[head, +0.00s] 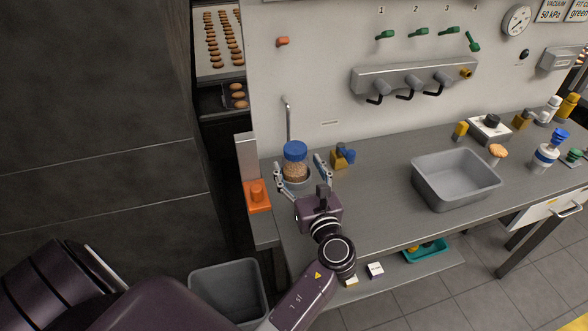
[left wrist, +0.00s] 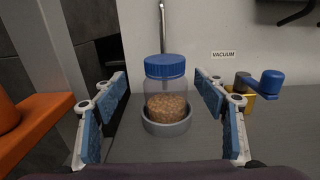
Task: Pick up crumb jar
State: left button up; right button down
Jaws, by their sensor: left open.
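The crumb jar (head: 295,165) is clear with a blue lid and brown crumbs inside. It stands upright in a grey round holder (left wrist: 167,126) at the left end of the counter, below a thin metal pipe. My left gripper (head: 303,177) is open, with its two fingers on either side of the jar. In the left wrist view the jar (left wrist: 166,88) is centred ahead between the fingers, with a gap on both sides; no contact shows. My right gripper is in neither view.
A brass and blue valve (head: 342,156) is right of the jar. An orange block (head: 258,196) stands at the counter's left edge. A grey bin (head: 457,180) sits further right on the counter (head: 375,205), with free counter between. A wall stands behind.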

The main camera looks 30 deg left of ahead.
pick_arm(q)
jog(key=shift+w+a, duration=0.3)
jog(key=shift+w, duration=0.1)
jog(key=b+x, duration=0.1)
jog(key=x, duration=0.2)
jog(key=shift+w+a+r+b, duration=0.1)
jog(key=shift+w+r+b, duration=0.05)
jog(key=shift+w+b, duration=0.25)
jog(key=shift+w+a, duration=0.25)
jog(key=shift+w, duration=0.05)
jog(key=shift+r, duration=0.1)
jog(key=shift+c, duration=1.4)
jog(key=c, duration=1.5)
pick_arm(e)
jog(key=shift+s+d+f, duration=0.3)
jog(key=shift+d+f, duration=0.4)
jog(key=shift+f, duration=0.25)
